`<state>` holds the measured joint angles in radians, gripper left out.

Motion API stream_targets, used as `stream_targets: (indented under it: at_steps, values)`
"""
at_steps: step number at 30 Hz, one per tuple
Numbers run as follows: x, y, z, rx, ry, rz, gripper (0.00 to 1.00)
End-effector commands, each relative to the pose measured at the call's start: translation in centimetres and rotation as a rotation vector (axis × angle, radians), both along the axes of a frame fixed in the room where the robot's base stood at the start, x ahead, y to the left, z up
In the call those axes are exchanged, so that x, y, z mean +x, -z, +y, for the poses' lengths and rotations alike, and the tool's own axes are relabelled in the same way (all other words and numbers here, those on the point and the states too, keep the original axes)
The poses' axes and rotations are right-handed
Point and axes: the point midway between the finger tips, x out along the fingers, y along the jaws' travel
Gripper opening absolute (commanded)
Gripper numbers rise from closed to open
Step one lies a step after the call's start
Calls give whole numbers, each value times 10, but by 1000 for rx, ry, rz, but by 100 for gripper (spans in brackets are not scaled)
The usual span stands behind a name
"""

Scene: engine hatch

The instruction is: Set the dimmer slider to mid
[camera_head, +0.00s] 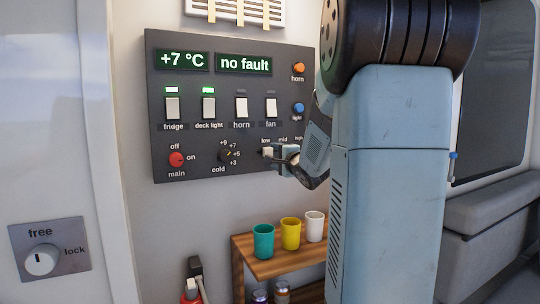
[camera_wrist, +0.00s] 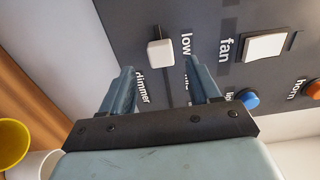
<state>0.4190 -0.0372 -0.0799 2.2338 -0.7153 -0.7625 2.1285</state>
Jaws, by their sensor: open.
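The dimmer slider's white knob (camera_head: 267,152) is at the low end of its track, at the lower right of the dark control panel (camera_head: 200,140). In the wrist view the knob (camera_wrist: 160,53) sits beside the "low" label. My gripper (camera_head: 282,152) is right at the knob in the head view. In the wrist view my gripper (camera_wrist: 158,68) is open, with its two fingertips apart on either side, just short of the knob. One finger partly covers the "mid" label, and the rest of the track is hidden behind my gripper.
A fan switch (camera_wrist: 265,46), blue light button (camera_wrist: 248,98) and orange horn button (camera_wrist: 313,88) are nearby on the panel. The red main knob (camera_head: 177,159) and cold dial (camera_head: 226,155) lie left. Teal, yellow and white cups stand on a wooden shelf (camera_head: 262,268) below.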

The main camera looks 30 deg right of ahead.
Motion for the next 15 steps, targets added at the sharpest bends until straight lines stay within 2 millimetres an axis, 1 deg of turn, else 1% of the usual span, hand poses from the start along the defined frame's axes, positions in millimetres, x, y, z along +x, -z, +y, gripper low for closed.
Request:
stream_targets:
  at_steps: [1, 6, 10, 15]
  values:
    - [9, 1, 0, 1, -1, 1, 62]
    - [33, 0, -1, 1, 0, 1, 62]
    - [45, 0, -1, 0, 0, 1, 62]
    - [51, 0, -1, -1, 0, 0, 62]
